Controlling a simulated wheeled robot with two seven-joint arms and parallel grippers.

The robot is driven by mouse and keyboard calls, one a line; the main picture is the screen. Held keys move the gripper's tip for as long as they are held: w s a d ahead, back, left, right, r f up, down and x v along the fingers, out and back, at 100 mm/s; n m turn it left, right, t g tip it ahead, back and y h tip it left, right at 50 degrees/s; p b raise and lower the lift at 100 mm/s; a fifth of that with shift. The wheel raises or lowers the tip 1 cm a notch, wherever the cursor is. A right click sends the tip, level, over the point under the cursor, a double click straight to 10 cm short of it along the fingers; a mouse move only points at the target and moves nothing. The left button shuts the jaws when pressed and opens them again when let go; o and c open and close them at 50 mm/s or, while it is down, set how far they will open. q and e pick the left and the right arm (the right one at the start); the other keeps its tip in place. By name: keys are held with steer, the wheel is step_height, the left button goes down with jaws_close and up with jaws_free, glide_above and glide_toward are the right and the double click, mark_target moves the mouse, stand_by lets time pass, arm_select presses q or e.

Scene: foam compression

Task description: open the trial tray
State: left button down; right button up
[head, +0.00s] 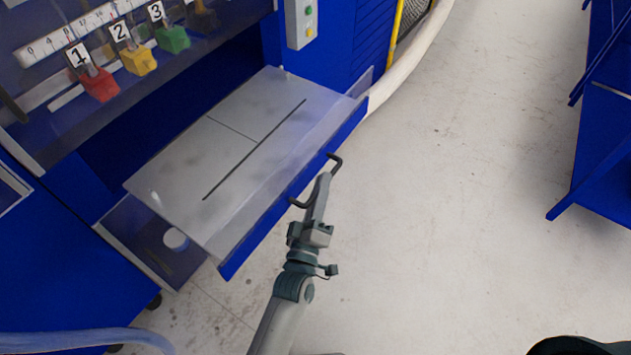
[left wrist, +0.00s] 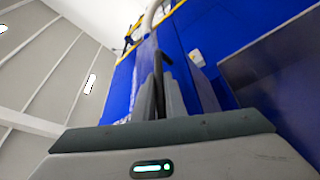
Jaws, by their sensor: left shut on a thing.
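The trial tray (head: 175,170) is a grey flat-topped drawer with a blue front, and it stands pulled out from the blue machine in the head view. A dark bar handle (head: 335,161) is on its blue front. My left gripper (head: 322,185) is shut on the handle, at about its middle. In the left wrist view the fingers of my left gripper (left wrist: 162,95) close around the dark handle (left wrist: 158,68). Part of the handle is hidden behind the fingers.
Red (head: 97,84), yellow (head: 138,60) and green (head: 172,39) numbered blocks sit behind the machine's clear panel. A control box (head: 300,22) with buttons is above the tray. A blue rack (head: 600,150) stands at far right. The floor (head: 450,180) between is clear.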

arm_select(q)
steer(key=shift+f, duration=0.1)
steer(key=c, duration=1.8)
jaws_free()
steer(key=shift+s+a, duration=0.1)
arm_select(e)
steer(key=shift+f, duration=0.1)
